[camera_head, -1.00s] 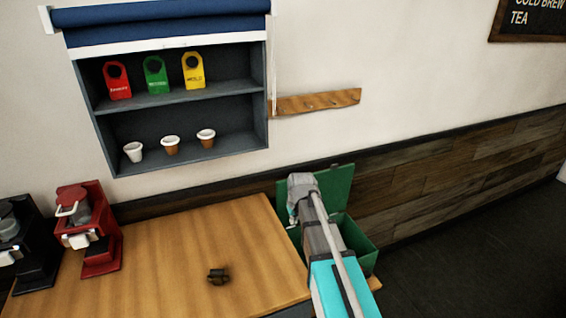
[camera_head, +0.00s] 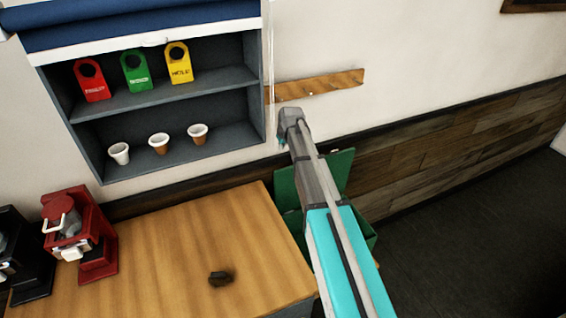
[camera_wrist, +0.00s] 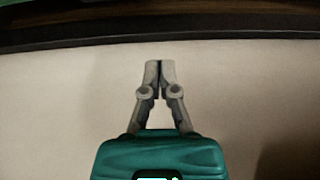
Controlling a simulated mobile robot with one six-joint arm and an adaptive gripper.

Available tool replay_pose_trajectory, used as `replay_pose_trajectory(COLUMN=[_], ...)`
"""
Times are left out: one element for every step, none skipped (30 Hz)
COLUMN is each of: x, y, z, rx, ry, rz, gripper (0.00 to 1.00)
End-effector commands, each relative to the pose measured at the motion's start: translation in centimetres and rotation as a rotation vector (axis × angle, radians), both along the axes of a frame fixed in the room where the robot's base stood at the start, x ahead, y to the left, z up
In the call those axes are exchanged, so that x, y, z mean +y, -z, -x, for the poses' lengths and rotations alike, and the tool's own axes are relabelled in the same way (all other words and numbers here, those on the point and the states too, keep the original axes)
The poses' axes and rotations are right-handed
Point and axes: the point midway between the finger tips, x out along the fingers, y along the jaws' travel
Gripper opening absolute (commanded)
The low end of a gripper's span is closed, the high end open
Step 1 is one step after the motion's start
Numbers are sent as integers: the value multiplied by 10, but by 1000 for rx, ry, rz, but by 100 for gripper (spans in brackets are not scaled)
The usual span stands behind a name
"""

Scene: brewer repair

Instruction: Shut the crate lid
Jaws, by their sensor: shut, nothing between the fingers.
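The green crate (camera_head: 370,238) stands at the right end of the wooden counter, largely hidden behind my arm. Its green lid (camera_head: 338,168) is raised, standing up at the back near the wall. My gripper (camera_wrist: 160,66) is shut and empty in the wrist view, with the pale wall filling most of the view behind it. In the head view the end of my arm is above the counter and the crate, in front of the wall, and the fingers are barely visible there. The crate does not show clearly in the wrist view.
A wooden peg rail (camera_head: 320,86) is on the wall near my arm's end. A shelf cabinet (camera_head: 185,105) with tags and cups hangs at left. A red machine (camera_head: 80,235) and a small dark object (camera_head: 221,278) stand on the counter (camera_head: 170,240). The counter's middle is mostly clear.

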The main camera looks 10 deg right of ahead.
Motion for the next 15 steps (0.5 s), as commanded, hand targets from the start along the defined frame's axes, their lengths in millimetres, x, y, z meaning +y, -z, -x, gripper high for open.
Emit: replay_pose_trajectory(x=[0,0,0,0,-1,-1,-1,-1,-1,-1,-1,-1,-1,-1,-1], y=[0,0,0,0,0,0,1,1,1,2,3,4,5,6,8], z=[0,0,0,0,0,0,0,0,0,0,0,-1,-1,-2,-2], rx=[0,0,0,0,0,1,1,1,1,1,1,1,1,1,1], ry=[0,0,0,1,1,1,1,1,1,1,1,1,1,1,1], rz=[0,0,0,0,0,0,1,1,1,1,1,1,1,1,1], gripper=[0,0,0,0,0,0,0,0,0,0,0,0,0,0,0])
